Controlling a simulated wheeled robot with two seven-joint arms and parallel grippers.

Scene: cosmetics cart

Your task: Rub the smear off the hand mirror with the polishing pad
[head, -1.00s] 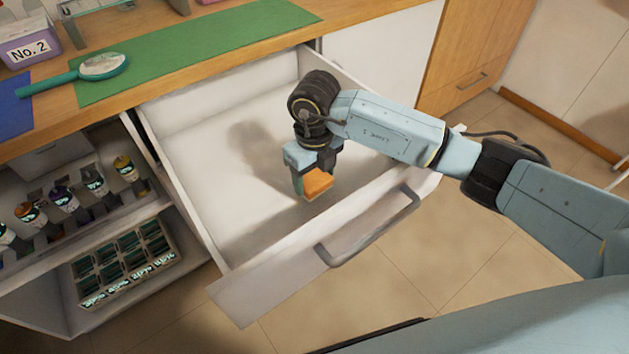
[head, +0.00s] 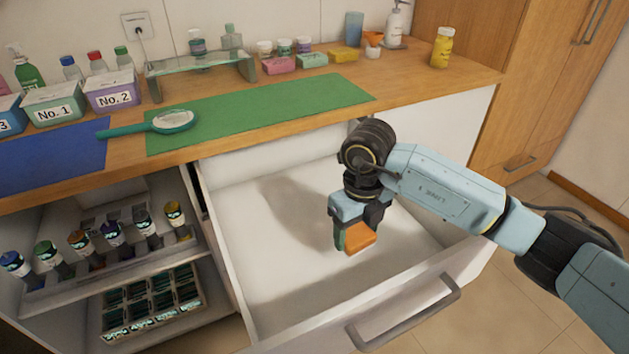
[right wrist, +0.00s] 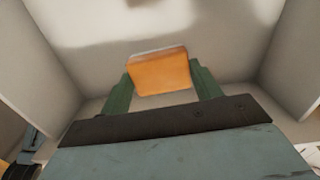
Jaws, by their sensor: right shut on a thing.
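The hand mirror (head: 174,121) has a teal rim and handle. It lies on the counter, its head on the green mat and its handle pointing left toward the blue mat. A pale mark shows on its glass. My right gripper (head: 351,238) is shut on an orange block-like pad (head: 361,238), with a paler layer along one edge. In the right wrist view the pad (right wrist: 158,74) sits between the two green fingers, inside the open drawer. The pad appears raised above the drawer floor. My left gripper is not in view.
The open white drawer (head: 270,262) looks otherwise empty. The green mat (head: 270,108) has free room right of the mirror. Labelled bins (head: 112,90), a glass shelf (head: 200,64) and coloured blocks (head: 343,54) line the back. Bottles stand on a lower shelf.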

